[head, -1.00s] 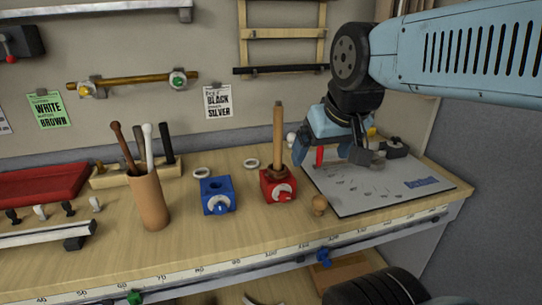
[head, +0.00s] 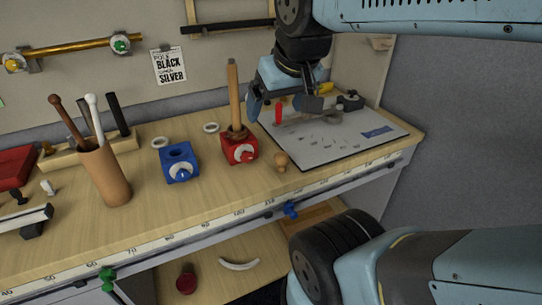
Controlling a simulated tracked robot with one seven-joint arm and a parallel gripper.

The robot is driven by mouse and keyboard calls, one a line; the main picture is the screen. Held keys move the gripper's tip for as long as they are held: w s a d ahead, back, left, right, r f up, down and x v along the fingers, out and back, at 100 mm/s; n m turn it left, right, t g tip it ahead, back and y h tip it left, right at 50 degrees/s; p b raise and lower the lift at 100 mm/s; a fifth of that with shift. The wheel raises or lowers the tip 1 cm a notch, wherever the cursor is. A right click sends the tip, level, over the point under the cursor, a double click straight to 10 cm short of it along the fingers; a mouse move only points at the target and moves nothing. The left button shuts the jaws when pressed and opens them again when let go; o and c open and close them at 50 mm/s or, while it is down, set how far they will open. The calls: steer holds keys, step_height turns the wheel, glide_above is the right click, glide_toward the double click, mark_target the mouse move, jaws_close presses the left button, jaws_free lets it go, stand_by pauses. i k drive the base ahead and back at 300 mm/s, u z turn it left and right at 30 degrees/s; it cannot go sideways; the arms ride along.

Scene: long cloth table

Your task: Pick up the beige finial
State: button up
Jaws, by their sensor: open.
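The beige finial (head: 281,161), a small rounded knob, stands on the wooden table near the front left corner of the white sheet, to the right of the red block. My gripper (head: 283,106) is open above the back left of the sheet, higher in the picture than the finial and apart from it. Its jaws are spread and hold nothing that I can see. A small red upright piece (head: 278,113) shows between or behind the fingers; its exact depth is unclear.
The red block (head: 239,150) with a wooden rod in it stands left of the finial. A blue block (head: 177,162) and a brown cup of sticks (head: 104,176) are farther left. The white sheet (head: 330,143) lies at right. A ruler strip (head: 240,211) edges the table front.

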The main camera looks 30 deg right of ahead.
mark_target(282, 158)
steer(key=u, duration=1.45)
steer(key=i, duration=0.1)
steer(key=z, duration=2.9)
steer(key=k, duration=0.5)
steer(key=z, duration=0.2)
